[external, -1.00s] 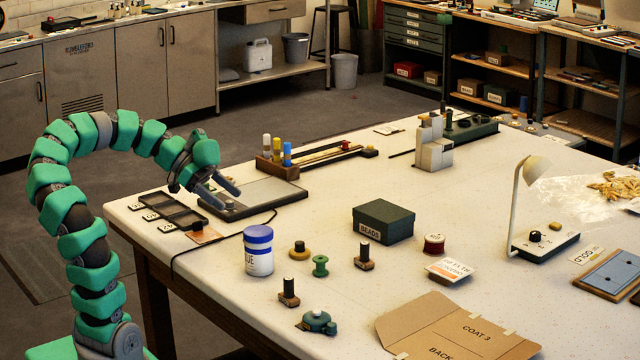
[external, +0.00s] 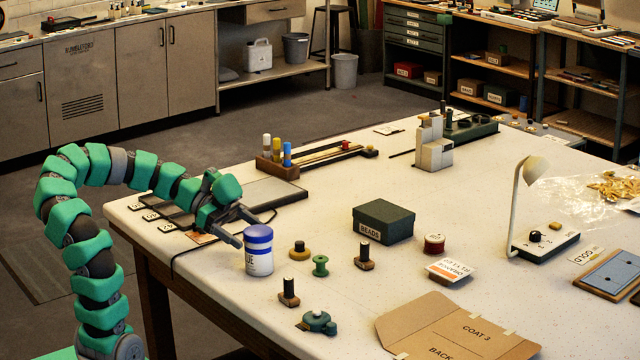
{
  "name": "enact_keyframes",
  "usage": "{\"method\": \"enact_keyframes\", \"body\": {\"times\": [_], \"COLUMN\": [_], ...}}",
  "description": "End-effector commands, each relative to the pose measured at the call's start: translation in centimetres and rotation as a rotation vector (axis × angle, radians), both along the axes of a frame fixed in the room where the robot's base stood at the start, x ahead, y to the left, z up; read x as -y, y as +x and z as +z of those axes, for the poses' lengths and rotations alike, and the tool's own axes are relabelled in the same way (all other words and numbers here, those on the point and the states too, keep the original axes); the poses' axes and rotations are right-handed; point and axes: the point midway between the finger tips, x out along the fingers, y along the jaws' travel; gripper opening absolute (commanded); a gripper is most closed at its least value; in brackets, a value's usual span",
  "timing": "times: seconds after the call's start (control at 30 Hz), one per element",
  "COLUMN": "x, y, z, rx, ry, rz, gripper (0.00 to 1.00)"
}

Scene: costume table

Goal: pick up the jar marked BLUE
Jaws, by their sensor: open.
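The jar marked BLUE (external: 259,258) stands upright on the table near its left front edge. It is white with a blue lid, and its label partly shows, ending in "UE". My gripper (external: 248,230) is open at the jar's upper left. One finger shows just left of the lid and the other reaches behind or above it. I cannot tell whether either finger touches the jar.
Small spools (external: 320,266) and stamps stand right of the jar. A green BEADS box (external: 384,222) is farther right. A cable runs along the left edge.

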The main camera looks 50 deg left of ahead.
Motion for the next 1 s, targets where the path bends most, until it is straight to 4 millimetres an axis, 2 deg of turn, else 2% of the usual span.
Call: {"method": "enact_keyframes", "body": {"times": [0.27, 0.4, 0.7, 0.77, 0.9, 0.93, 1.0], "x": [3.0, 4.2, 4.5, 4.5, 4.5, 4.5, 4.5], "y": [0.1, 0.8, 1.0, 1.0, 1.0, 1.0, 1.0], "z": [-2.0, -2.4, -2.5, -2.5, -2.5, -2.5, -2.5], "rx": [-0.004, -0.002, 0.000, 0.000, 0.000, 0.000, -0.001], "ry": [0.001, 0.000, 0.001, 0.001, 0.001, 0.001, 0.001], "rz": [-0.005, -0.002, 0.000, 0.000, 0.000, 0.000, 0.000], "gripper": [0.84, 0.84, 0.84, 0.71, 0.32, 0.28, 0.28]}}
